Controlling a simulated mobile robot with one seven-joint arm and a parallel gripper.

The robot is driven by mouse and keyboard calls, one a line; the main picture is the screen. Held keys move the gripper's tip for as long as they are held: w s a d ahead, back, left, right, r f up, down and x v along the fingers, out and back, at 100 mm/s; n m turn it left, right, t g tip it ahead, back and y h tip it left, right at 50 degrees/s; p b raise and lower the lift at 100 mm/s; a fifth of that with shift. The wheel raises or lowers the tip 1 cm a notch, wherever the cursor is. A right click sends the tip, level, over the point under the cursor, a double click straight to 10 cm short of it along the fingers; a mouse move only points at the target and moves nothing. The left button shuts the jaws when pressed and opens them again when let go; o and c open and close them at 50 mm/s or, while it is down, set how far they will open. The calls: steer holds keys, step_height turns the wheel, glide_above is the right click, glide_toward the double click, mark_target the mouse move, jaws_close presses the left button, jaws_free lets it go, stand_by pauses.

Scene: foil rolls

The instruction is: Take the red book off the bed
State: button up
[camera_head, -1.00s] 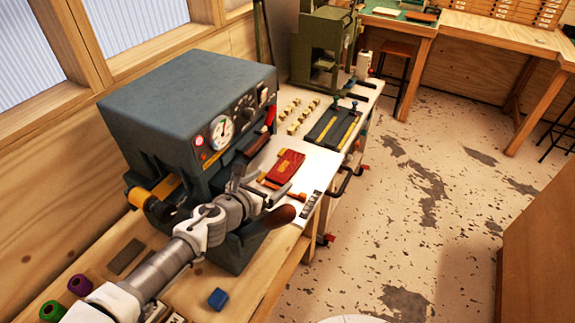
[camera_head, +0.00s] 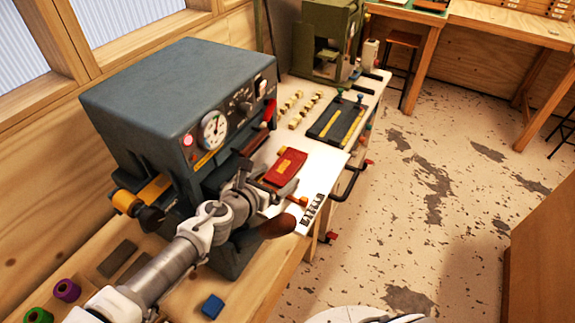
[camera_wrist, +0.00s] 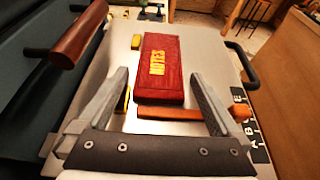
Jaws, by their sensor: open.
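The red book (camera_head: 286,167) with gold lettering lies flat on the pale bed (camera_head: 323,163) of the blue-grey machine (camera_head: 190,100). In the wrist view the book (camera_wrist: 160,85) is upright in the picture, its near end between the fingers. My gripper (camera_wrist: 160,76) is open, one finger to each side of the book, with gaps showing on both sides. In the head view my gripper (camera_head: 264,190) is at the book's near left end. The bed also shows in the wrist view (camera_wrist: 212,62).
An orange-brown bar (camera_wrist: 180,113) lies across the book's near end, between the fingers. A dark red-brown handle (camera_wrist: 80,35) juts in at left. A black lettered strip (camera_head: 313,210) is at the bed's right edge. A black tray (camera_head: 338,120) and small brass pieces (camera_head: 297,108) lie beyond.

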steer(key=c, duration=1.5)
steer(key=shift+r, duration=0.15)
